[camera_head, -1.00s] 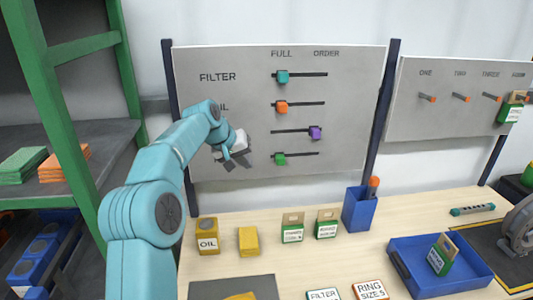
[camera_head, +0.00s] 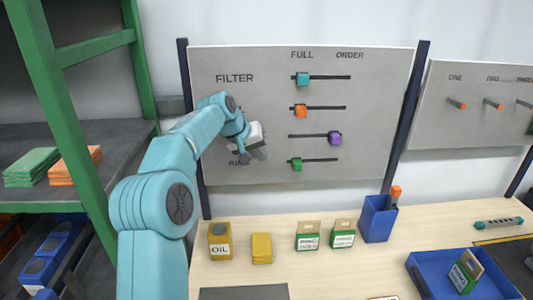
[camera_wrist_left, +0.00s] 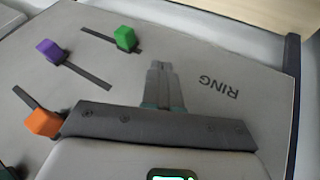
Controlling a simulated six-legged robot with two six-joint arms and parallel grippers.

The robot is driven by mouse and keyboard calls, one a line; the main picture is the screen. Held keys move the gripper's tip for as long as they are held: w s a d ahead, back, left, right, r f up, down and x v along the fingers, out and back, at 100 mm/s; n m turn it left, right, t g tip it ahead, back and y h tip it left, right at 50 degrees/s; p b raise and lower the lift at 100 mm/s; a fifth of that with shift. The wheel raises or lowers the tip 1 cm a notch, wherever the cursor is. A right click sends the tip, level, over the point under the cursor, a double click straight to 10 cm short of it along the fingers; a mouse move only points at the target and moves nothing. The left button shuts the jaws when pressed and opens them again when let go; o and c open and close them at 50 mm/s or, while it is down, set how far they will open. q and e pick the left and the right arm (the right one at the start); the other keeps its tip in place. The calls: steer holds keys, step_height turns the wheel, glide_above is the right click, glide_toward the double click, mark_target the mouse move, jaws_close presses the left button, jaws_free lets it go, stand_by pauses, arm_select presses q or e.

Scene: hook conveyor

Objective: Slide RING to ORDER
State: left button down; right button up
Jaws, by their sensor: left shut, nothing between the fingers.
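The RING row's green slider knob (camera_head: 297,165) sits at the left end of its dark slot, on the FULL side, in the head view. The ORDER label (camera_head: 349,56) is at the board's upper right. My left gripper (camera_head: 259,153) is in front of the board, left of the green knob and apart from it, partly covering the RING label. In the left wrist view the gripper's fingers (camera_wrist_left: 160,72) are together and empty. There the green knob (camera_wrist_left: 125,38) lies beyond the fingertips to the left, and RING is upside down at right. My right gripper is not in view.
Above the green knob are a purple knob (camera_head: 334,138) near its slot's right side, and an orange knob (camera_head: 301,111) and a cyan knob (camera_head: 303,79) at left. Boxes, a blue cup (camera_head: 376,220) and a blue tray (camera_head: 425,277) stand on the table below.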

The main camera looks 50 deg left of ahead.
mark_target(297, 165)
arm_select(q)
steer(key=w+d+f+p, duration=0.2)
steer(key=w+f+p, duration=0.1)
steer(key=w+f, duration=0.3)
steer(key=shift+w+d, duration=0.25)
steer(key=shift+w, duration=0.75)
